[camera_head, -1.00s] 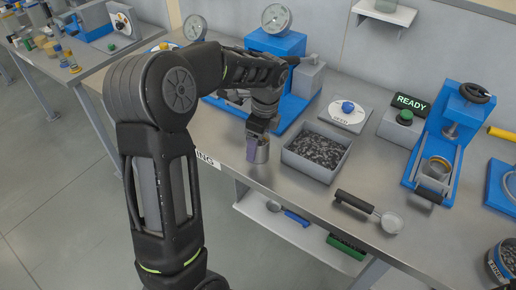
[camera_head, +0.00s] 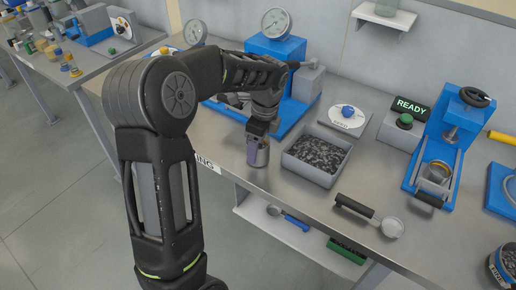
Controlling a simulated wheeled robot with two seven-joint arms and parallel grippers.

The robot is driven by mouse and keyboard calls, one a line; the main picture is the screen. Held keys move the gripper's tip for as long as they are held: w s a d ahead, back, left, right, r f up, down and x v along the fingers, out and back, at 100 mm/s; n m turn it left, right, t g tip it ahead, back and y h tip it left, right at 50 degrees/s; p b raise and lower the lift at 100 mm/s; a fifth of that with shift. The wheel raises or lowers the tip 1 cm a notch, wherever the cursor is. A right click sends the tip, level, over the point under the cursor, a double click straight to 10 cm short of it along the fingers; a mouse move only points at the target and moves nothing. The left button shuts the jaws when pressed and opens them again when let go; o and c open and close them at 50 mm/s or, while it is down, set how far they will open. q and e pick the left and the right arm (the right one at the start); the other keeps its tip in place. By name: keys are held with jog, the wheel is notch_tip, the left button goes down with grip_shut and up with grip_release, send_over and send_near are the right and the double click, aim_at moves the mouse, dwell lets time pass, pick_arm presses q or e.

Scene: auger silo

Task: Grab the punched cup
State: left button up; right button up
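A small grey metal cup (camera_head: 264,156) stands on the bench near its front edge, left of the gravel tray. My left gripper (camera_head: 257,146) points down at this cup. A purple-grey finger lies against its near left side. The fingers overlap the cup, and I cannot tell whether they are closed on it. A second small round container with a yellowish rim (camera_head: 437,172) sits in the blue press (camera_head: 447,140) at the right. No punched holes can be made out on either. My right gripper is not in view.
A grey tray of dark gravel (camera_head: 316,154) stands just right of the cup. A black-handled scoop (camera_head: 390,227) lies near the front edge. A blue machine with a gauge (camera_head: 277,45) stands behind my gripper. A green READY sign (camera_head: 411,106) is beside the press.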

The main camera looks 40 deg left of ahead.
pick_arm(q)
notch_tip(320, 180, up, 10)
jog(key=shift+f+b, duration=0.15)
jog(key=shift+b, duration=0.2)
jog(key=shift+f, duration=0.1)
dwell(0.4)
